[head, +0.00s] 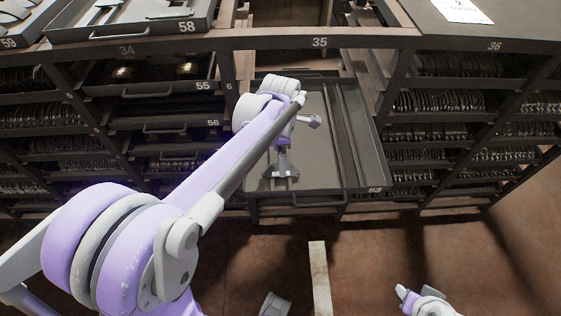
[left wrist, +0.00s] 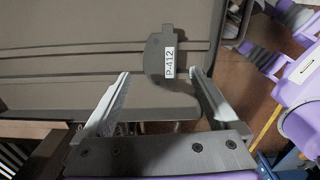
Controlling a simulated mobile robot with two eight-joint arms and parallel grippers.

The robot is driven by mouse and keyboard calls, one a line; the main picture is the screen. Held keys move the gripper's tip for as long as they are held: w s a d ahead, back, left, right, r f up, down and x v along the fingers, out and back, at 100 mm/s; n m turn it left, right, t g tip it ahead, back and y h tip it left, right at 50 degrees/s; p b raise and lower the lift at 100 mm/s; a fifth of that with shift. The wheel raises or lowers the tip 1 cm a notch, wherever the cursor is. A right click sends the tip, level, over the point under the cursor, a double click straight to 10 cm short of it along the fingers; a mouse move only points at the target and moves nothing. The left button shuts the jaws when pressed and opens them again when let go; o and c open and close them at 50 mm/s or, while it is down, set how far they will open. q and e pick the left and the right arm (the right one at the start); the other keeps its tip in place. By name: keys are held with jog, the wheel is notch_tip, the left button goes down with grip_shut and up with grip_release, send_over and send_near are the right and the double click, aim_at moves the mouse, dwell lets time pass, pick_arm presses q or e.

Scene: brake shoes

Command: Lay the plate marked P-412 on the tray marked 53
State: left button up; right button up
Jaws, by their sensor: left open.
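The dark grey plate marked P-412 (left wrist: 155,60) shows in the left wrist view, with its white label facing up. It appears to lie on the floor of the pulled-out tray marked 53 (head: 314,140), whose floor also fills much of the left wrist view (left wrist: 60,60). My left gripper (left wrist: 158,74) is open. Its fingertips stand either side of the plate's near end, with visible gaps. In the head view my left arm reaches over the tray, and the gripper (head: 284,172) is small there. My right arm's end (head: 420,300) is low at the right; its jaws are unclear.
Tray 58 (head: 130,30) stands at the upper left with metal pieces in it. Drawers 55 (head: 150,88) and 56 are below it. Racks of brake shoes (head: 440,100) flank the tray. A raised divider (head: 345,135) runs along tray 53's right side.

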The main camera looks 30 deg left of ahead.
pick_arm(q)
notch_tip(320, 180, up, 8)
jog(key=s+d+f+m+t, duration=0.2)
jog(key=s+f+m, duration=0.3)
jog(key=s+m, duration=0.3)
jog(key=s+d+f+m+t, duration=0.3)
jog(key=s+m, duration=0.5)
jog(key=m, duration=0.9)
notch_tip(320, 180, down, 2)
jog(key=shift+s+d+f+p, duration=0.1)
jog(key=shift+s+d+p, duration=0.3)
jog(key=shift+d, duration=0.5)
